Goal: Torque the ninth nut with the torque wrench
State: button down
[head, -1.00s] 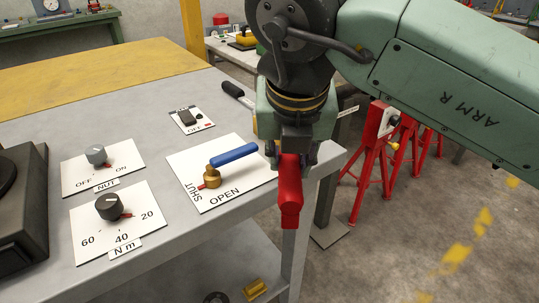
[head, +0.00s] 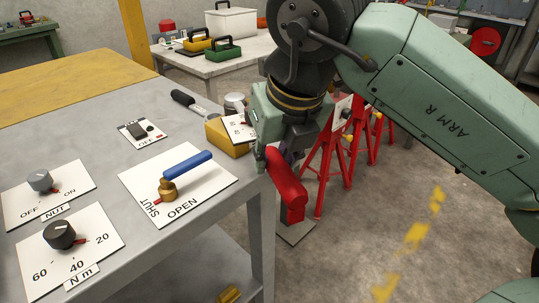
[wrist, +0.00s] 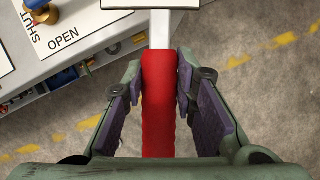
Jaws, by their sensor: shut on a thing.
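My gripper (head: 280,152) is shut around a red handle (head: 288,187) just past the right edge of the grey bench. In the wrist view the red handle (wrist: 158,100) lies between my two finger pads, and a silver shaft (wrist: 160,30) runs from it toward the top. It looks like the torque wrench; its head is out of sight. A white plate at the top edge covers part of the shaft. No nut and no flanged spool can be made out in these frames.
Red stands (head: 345,150) stand behind; floor at right is clear.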

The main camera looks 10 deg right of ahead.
jog(key=d, duration=0.1)
jog(key=w+d+n, duration=0.1)
jog(key=d, duration=0.1)
jog(key=d+n, duration=0.1)
jog(key=shift+w+d+r+y+p, duration=0.1)
jog(key=shift+w+d+y+p, duration=0.2)
jog(key=shift+y, duration=0.1)
jog(key=d+n, duration=0.1)
jog(key=w+d+n, duration=0.1)
jog(key=w+d+y+p, duration=0.1)
jog(key=d, duration=0.1)
jog(key=shift+w+n+g, duration=0.15)
jog(key=shift+n+g, duration=0.15)
jog(key=shift+n, duration=0.1)
